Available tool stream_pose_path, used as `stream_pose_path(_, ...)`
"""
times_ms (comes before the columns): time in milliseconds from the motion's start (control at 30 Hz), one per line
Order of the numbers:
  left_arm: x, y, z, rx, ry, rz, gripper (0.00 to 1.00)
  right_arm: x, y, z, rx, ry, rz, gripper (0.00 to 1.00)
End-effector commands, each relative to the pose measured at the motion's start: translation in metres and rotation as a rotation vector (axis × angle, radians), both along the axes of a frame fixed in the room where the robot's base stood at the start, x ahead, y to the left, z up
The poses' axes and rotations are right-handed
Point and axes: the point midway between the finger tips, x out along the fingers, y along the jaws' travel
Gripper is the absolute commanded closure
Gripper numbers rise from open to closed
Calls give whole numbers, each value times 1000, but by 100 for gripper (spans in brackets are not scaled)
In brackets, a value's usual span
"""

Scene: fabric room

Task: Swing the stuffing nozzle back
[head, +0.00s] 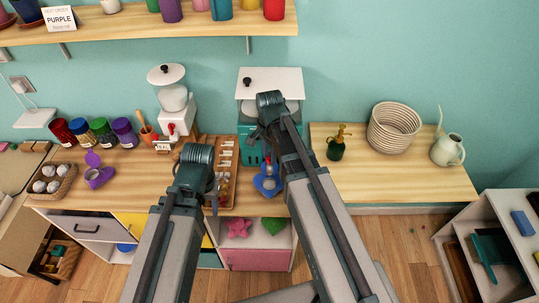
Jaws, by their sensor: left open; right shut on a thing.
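The stuffing machine (247,150) is a teal box with a white lid, standing at the back of the wooden counter in the head view. My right gripper (257,136) is at its front, shut on a small part that appears to be the stuffing nozzle; the arm hides most of it. A blue plush piece (266,187) lies at the counter's front edge below the machine. My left gripper (211,201) is open beside the wooden tray (235,145), partly hidden by its own arm.
A white dispenser (178,120) and several jars (103,130) stand to the left. A purple plush piece (98,176) and a basket of white balls (68,178) are further left. A green bottle (335,149), a coiled basket (393,130) and a watering can (447,150) stand right.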

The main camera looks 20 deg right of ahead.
Motion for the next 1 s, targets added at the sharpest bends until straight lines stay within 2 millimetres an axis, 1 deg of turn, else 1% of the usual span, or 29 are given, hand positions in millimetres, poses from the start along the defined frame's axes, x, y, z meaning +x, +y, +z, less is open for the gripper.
stream_pose_path(233, 0, 0, 0, 0, 0, 0, 50, -1, -2, 0, 0, 0, 26, 100)
stream_pose_path(367, 0, 0, 0, 0, 0, 0, 50, -2, -6, 0, 0, 0, 83, 100)
stream_pose_path(567, 0, 0, 0, 0, 0, 0, 50, -3, -16, 0, 0, 0, 237, 100)
stream_pose_path(1000, 0, 0, 0, 0, 0, 0, 50, 3, -42, 0, 0, 0, 654, 100)
